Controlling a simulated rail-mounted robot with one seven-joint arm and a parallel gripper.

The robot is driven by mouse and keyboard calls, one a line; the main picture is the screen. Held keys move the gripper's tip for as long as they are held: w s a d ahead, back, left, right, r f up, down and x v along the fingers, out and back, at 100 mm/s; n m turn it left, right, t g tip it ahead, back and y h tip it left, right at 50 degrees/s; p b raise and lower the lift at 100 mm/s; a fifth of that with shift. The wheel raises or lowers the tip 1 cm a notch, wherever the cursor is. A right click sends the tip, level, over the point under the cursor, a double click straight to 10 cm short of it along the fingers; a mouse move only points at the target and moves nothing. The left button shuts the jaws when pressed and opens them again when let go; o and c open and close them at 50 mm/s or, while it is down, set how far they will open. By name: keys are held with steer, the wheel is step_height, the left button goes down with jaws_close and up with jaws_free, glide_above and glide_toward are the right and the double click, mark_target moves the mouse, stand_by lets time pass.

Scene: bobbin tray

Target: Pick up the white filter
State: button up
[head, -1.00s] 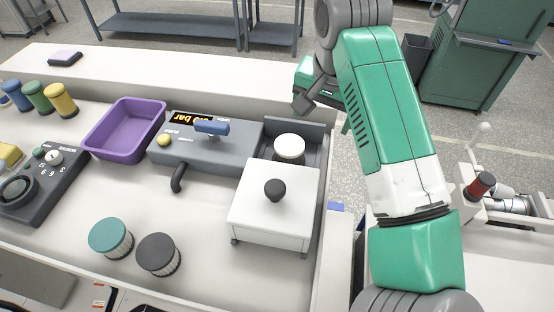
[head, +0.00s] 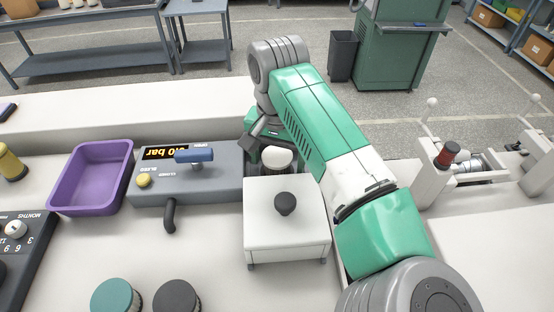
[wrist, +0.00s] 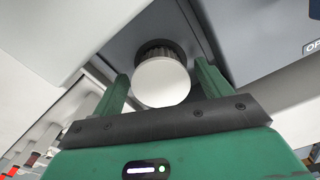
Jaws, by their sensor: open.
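The white filter (head: 277,158) stands in a grey recess behind the white box, at the right end of the grey control unit. In the wrist view its round white top (wrist: 161,82) faces me, with a dark ribbed side behind it. My gripper (wrist: 162,76) is open, with one green finger on each side of the filter. I cannot tell whether either finger touches it. In the head view my gripper is beside and behind the filter, mostly hidden by my arm.
The white box (head: 262,228) with a black knob (head: 285,203) stands close in front of the filter. The grey control unit (head: 218,186) with a blue handle (head: 193,156) is to its left. A purple tray (head: 70,208), teal filter (head: 116,296) and black filter (head: 176,297) are farther left.

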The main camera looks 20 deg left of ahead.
mark_target(277, 155)
steer(key=shift+f, duration=0.55)
steer(key=c, duration=1)
step_height(277, 155, up, 10)
steer(key=shift+r+b, duration=0.1)
steer(key=shift+b, duration=0.2)
